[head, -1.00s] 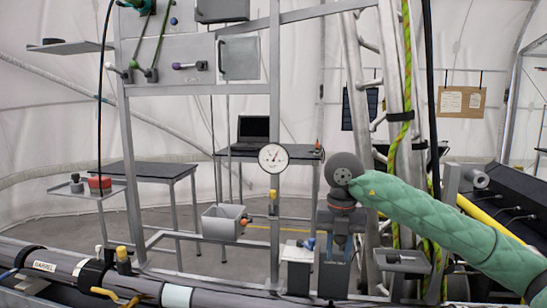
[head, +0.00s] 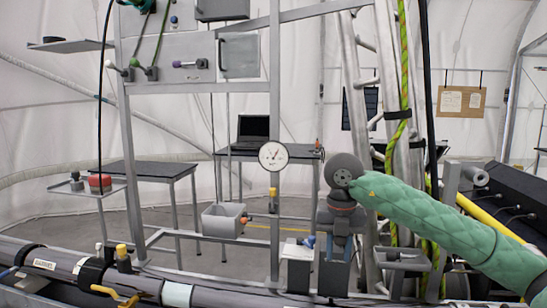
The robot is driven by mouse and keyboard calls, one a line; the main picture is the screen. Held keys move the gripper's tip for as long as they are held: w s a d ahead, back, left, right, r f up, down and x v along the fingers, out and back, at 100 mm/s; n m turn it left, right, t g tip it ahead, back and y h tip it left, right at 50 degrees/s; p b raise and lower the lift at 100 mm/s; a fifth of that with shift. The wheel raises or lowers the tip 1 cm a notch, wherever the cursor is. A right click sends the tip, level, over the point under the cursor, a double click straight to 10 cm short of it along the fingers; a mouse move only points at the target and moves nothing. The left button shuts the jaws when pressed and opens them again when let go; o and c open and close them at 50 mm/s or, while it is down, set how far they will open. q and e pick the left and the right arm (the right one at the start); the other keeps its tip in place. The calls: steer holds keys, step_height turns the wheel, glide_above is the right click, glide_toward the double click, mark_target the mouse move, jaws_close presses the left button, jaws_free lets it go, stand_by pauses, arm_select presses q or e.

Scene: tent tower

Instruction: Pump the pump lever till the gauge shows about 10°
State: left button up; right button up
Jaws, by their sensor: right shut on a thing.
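The round white gauge (head: 273,156) with a dark needle is fixed to the grey frame post near the middle. Its needle leans up and to the right; the scale is too small to read. My right gripper (head: 338,248) points down from its grey wrist, right of and below the gauge. It is shut on what appears to be the pump lever, which the fingers and wrist mostly hide. A dark box (head: 334,279), apparently the pump body, stands directly below the fingers. My left gripper is out of view.
A grey box (head: 299,276) with a pale top stands just left of my right gripper. A metal ladder-like frame (head: 360,130) rises behind my right arm. A grey bin (head: 222,220) hangs at the left, and a thick pipe (head: 60,262) crosses the front.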

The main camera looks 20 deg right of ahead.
steer(key=shift+w+d+r, duration=0.1)
steer(key=shift+w+r, duration=0.05)
steer(key=shift+r, duration=0.2)
steer(key=shift+w+d+r+p, duration=0.1)
steer(key=shift+w+r+p, duration=0.05)
steer(key=shift+r+p, duration=0.2)
steer(key=o, duration=1)
steer(key=shift+o, duration=0.2)
steer(key=shift+r, duration=3.85)
